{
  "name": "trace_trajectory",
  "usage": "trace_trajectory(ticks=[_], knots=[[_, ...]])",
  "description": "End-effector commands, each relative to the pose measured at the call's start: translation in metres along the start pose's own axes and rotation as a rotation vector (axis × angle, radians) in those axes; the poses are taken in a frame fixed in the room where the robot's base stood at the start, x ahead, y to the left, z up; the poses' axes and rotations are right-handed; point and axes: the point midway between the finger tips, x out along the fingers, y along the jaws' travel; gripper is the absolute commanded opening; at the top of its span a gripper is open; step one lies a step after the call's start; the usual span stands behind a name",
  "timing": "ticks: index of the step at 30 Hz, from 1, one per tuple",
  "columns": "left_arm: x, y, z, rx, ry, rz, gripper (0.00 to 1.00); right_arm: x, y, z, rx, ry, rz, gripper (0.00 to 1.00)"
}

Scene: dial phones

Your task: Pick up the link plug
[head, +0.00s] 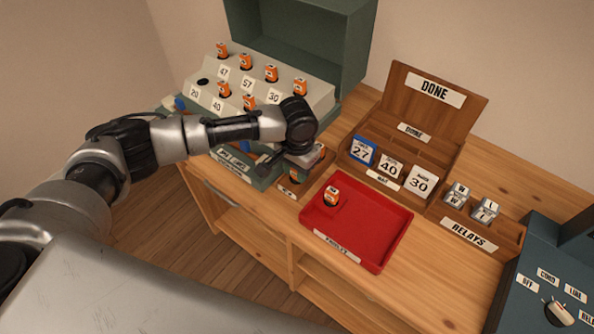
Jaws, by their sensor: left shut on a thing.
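My left gripper (284,163) is shut at the right front corner of the switchboard, over a small wooden holder (288,188). The thing in its jaws is small and mostly hidden by the wrist and fingers; it seems to be the link plug, but its shape does not show clearly. I cannot tell whether it is clear of the holder. The green-grey switchboard (172,117) has a pale sloped panel with several orange plugs and number cards. My right gripper is not in view.
A red tray (374,257) with one orange plug (331,196) lies right of the gripper. Behind it stands a wooden DONE rack (440,90) with number blocks 27, 40 and 30. A RELAYS box (468,236) and blue dial unit (535,260) are at right.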

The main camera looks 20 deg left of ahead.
Motion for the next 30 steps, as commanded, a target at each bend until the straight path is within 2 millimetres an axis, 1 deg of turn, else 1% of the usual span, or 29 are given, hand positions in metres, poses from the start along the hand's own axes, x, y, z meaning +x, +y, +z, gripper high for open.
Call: trace_trajectory(ticks=[4,7,13,14,21,24,27,30], knots=[[-0.005,0.000,-0.001,-0.001,0.002,0.000,0.14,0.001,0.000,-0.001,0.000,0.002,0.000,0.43],[-0.013,0.000,-0.001,0.000,0.003,0.000,0.14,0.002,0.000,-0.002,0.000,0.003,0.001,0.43],[-0.044,0.001,-0.001,0.001,0.005,0.002,0.14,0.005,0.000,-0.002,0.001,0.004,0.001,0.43],[-0.046,0.009,0.004,0.005,0.002,0.003,0.14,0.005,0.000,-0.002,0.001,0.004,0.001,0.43],[-0.080,0.058,0.033,0.008,0.003,0.003,0.14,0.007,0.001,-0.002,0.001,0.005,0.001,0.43],[-0.091,0.074,0.043,0.006,0.003,0.003,0.14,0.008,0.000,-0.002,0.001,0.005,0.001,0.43],[-0.100,0.086,0.051,0.004,0.002,0.002,0.14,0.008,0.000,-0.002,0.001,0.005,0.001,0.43],[-0.106,0.095,0.055,0.002,0.002,0.002,0.14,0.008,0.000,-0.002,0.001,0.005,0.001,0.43]])
